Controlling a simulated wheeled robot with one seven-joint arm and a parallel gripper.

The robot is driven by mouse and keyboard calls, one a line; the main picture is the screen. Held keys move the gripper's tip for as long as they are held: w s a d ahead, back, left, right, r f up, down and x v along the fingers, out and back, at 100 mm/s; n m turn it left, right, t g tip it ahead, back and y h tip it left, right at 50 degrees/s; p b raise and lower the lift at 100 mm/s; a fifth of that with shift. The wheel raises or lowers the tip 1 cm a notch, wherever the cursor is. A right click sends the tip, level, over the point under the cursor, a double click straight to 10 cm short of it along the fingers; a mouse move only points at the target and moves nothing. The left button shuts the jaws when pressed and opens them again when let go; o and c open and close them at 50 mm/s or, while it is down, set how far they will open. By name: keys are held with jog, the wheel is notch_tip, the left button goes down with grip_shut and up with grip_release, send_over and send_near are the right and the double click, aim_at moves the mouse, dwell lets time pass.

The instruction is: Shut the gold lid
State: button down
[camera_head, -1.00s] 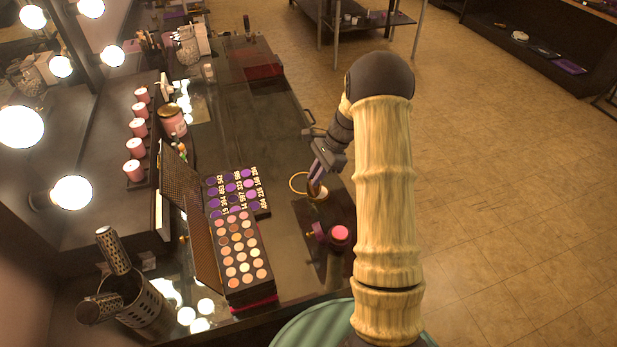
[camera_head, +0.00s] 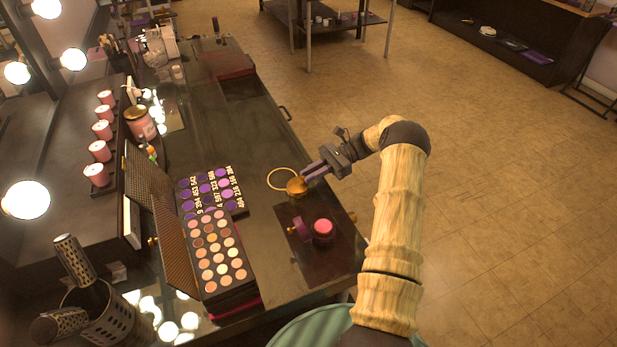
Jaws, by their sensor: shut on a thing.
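A small gold compact lies on the dark tabletop, right of the purple palette. Its thin round gold rim (camera_head: 281,172) faces up, and the gold lid (camera_head: 297,188) is a small round disc at the rim's right side. My gripper (camera_head: 309,178) reaches in from the right with its fingertips at the lid. The jaws are shut on the lid's edge, though the fingers partly cover the contact. How far the lid is tilted is hard to tell at this size.
A dark mat with a pink-topped jar (camera_head: 323,228) lies in front of the compact. An open purple palette (camera_head: 211,188) and a skin-tone palette (camera_head: 220,258) stand to the left. The tabletop behind the compact is mostly clear. The table's edge lies to its right.

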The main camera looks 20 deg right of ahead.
jog(key=shift+d+f+y+b, duration=0.15)
jog(key=shift+f+y+b, duration=0.35)
jog(key=shift+y+b, duration=0.1)
jog(key=c, duration=1.4)
grip_release()
jog(key=d+b, duration=0.2)
jog(key=d, duration=0.5)
jog(key=shift+w+d+r+b, duration=0.2)
jog(key=shift+w+r+b, duration=0.2)
